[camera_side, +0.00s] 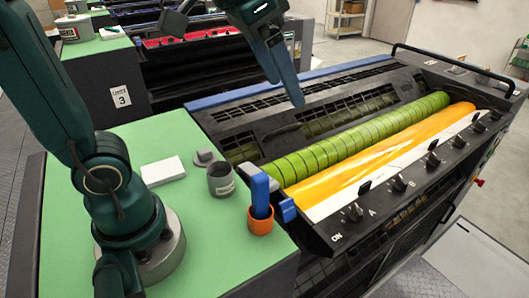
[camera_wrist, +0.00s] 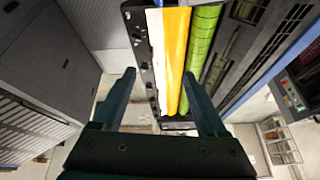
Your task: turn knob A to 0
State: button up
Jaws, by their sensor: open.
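Knob A (camera_side: 354,211) is a small black knob on the dark control strip, left of the letter A and near the ON mark. Its pointer setting is too small to read. In the wrist view the strip's knobs show as small dark shapes along the panel (camera_wrist: 143,50), and I cannot tell which is A. My gripper (camera_side: 294,98) hangs above the rear grille of the ink unit, behind the rollers and well away from the knob. Its two fingers (camera_wrist: 159,74) are apart with nothing between them.
More knobs, including one by B (camera_side: 400,184), follow along the strip. A green roller (camera_side: 360,138) and an orange ink roller (camera_side: 380,152) lie behind it. An orange cup (camera_side: 261,221) with a blue-handled tool, a grey tin (camera_side: 221,180) and a white block (camera_side: 162,171) stand on the green top.

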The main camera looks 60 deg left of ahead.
jog(key=w+d+m+g, duration=0.1)
jog(key=w+d, duration=0.1)
jog(key=w, duration=0.5)
jog(key=m+g, duration=0.2)
jog(key=g, duration=0.2)
send_over(356, 209)
notch_tip(356, 209, down, 22)
jog(key=shift+w+r, duration=0.15)
jog(key=shift+r, duration=0.1)
jog(key=shift+f, duration=2.8)
grip_shut()
